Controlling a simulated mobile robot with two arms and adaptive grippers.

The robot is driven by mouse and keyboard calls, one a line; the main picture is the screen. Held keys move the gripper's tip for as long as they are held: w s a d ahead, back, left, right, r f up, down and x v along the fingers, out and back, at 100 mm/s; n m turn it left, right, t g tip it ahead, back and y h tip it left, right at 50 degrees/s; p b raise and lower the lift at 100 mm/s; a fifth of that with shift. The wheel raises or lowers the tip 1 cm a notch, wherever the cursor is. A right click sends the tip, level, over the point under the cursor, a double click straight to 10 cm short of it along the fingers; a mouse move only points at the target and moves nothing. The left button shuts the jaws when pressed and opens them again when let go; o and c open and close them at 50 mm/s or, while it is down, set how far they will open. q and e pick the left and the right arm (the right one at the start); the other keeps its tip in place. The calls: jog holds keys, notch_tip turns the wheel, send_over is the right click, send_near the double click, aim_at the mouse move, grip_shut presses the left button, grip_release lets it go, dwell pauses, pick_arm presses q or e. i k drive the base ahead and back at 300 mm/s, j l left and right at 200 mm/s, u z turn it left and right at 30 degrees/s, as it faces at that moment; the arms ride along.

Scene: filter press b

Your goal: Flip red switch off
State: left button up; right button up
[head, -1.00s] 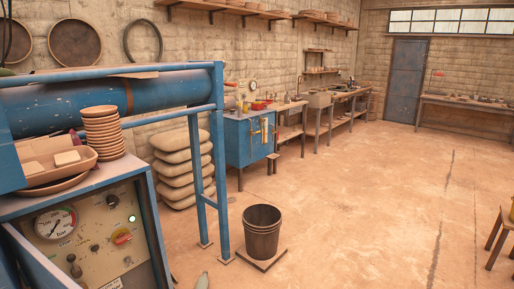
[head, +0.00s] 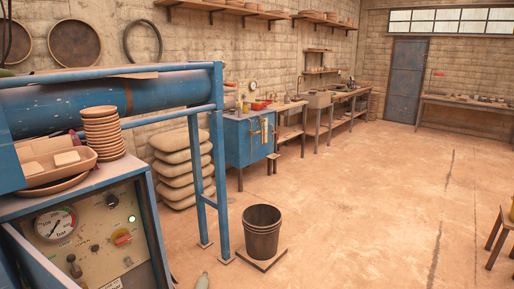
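The red switch (head: 121,238) is a small red knob on a yellow plate. It sits on the beige control panel (head: 90,262) of the blue machine at the lower left of the head view. The knob is small here, and I cannot tell its on or off setting. Neither of my grippers is in view, and nothing covers the switch.
A pressure gauge (head: 56,224) and a dark lever knob (head: 73,267) share the panel. A tray (head: 32,178) and stacked clay dishes (head: 101,132) stand on the top above it. A bucket (head: 262,232) stands right of the blue frame. The floor (head: 370,210) farther right is clear.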

aim_at(121, 239)
jog(key=u, duration=1.45)
